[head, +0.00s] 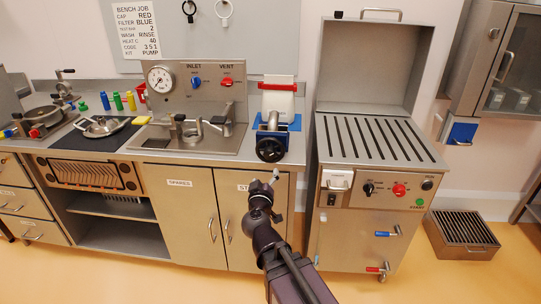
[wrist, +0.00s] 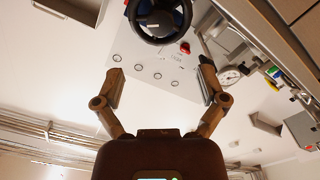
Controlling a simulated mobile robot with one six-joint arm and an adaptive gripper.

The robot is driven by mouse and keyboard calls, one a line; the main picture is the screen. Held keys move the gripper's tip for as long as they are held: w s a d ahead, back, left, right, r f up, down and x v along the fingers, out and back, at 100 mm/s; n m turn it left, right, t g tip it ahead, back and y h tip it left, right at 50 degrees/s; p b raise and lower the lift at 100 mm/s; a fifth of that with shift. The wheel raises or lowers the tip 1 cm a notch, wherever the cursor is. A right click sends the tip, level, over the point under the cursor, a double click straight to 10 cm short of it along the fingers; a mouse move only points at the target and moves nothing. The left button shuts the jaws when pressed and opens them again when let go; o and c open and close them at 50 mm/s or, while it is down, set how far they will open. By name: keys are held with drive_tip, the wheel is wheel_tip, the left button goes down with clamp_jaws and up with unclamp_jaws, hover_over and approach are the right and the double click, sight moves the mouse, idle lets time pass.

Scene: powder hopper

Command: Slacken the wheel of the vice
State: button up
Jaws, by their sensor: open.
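The vice (head: 272,130) stands at the right end of the counter, on a blue patch. Its black handwheel (head: 270,149) faces the front, over the counter edge. The wheel also shows at the top of the wrist view (wrist: 158,22), partly cut off by the frame edge, with blue parts behind it. My gripper (head: 268,181) is below and in front of the wheel in the head view. In the wrist view its two fingers (wrist: 162,80) are spread wide with nothing between them. The wheel lies beyond the fingertips, apart from them.
Right of the vice stands a steel unit with a slotted top (head: 370,140) and knobs. Left of it is a panel with a gauge (head: 160,79) and a clamp fixture (head: 193,133). Cabinet doors (head: 185,205) are below the counter. A grated box (head: 462,236) sits on the floor.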

sight(269, 156)
drive_tip(key=w, duration=1.2)
drive_tip(key=shift+w+d, duration=0.2)
drive_tip(key=shift+w, duration=0.2)
